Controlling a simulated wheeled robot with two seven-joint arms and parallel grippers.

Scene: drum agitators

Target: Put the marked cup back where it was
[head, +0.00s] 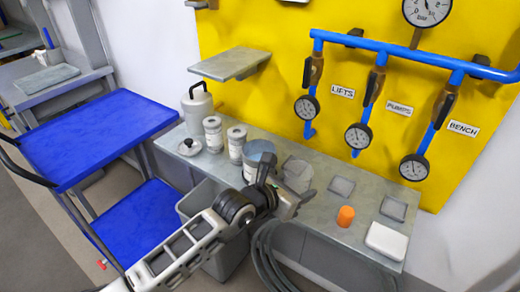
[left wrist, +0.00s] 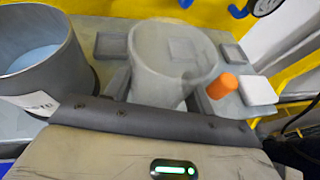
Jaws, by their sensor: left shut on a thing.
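My left gripper (head: 283,197) is shut on a translucent grey cup (head: 298,174) above the grey bench. In the left wrist view this cup (left wrist: 172,65) stands between the fingers, its open rim toward the camera; I see no mark on it. Beside it, to the left, is a larger grey container (head: 258,158) with a bluish inside and a white label; it also shows in the left wrist view (left wrist: 38,62), its label too blurred to read. Square grey pads (head: 342,187) (head: 394,208) lie bare to the right. My right gripper is out of view.
An orange cylinder (head: 346,216) and a white block (head: 387,241) are on the bench's right part. Gauges and blue pipes (head: 400,58) are on the yellow wall. A blue cart (head: 95,135) is left.

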